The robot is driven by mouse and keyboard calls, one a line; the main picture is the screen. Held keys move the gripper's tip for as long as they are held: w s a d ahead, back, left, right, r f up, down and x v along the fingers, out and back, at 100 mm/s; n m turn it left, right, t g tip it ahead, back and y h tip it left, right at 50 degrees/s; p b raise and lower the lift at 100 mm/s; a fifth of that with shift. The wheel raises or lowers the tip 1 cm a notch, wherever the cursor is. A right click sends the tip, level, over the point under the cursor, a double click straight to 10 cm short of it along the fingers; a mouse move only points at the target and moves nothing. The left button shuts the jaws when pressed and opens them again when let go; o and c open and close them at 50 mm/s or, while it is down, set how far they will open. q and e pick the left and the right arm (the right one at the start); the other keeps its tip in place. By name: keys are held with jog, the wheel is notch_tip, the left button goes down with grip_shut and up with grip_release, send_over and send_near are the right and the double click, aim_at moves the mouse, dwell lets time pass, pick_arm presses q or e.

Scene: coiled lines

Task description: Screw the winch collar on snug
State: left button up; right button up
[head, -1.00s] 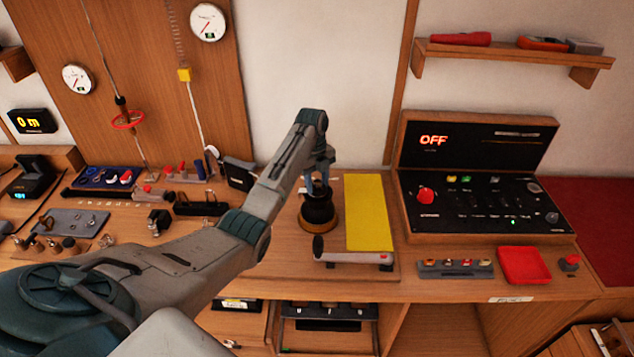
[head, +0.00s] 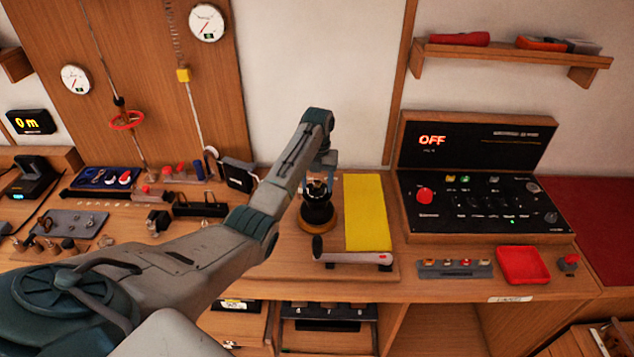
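The winch (head: 318,214) is a dark drum on a brass-coloured base, standing upright on the wooden bench left of the yellow panel. My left arm reaches in from the left, and my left gripper (head: 318,184) points down at the top of the winch. Its fingers are small and dark against the drum, so I cannot tell whether they are open or shut. A small pale part shows at the winch top between or behind the fingers. I cannot make out the collar separately there. My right gripper is out of view.
A yellow panel (head: 366,212) with a grey handle bar (head: 350,257) lies just right of the winch. A control box (head: 480,205) reading OFF and a red tray (head: 523,265) are farther right. Small tools and fittings crowd the bench at left.

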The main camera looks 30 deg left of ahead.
pick_arm(q)
jog(key=o, duration=0.5)
jog(key=shift+o, duration=0.2)
jog(key=shift+r, duration=2.5)
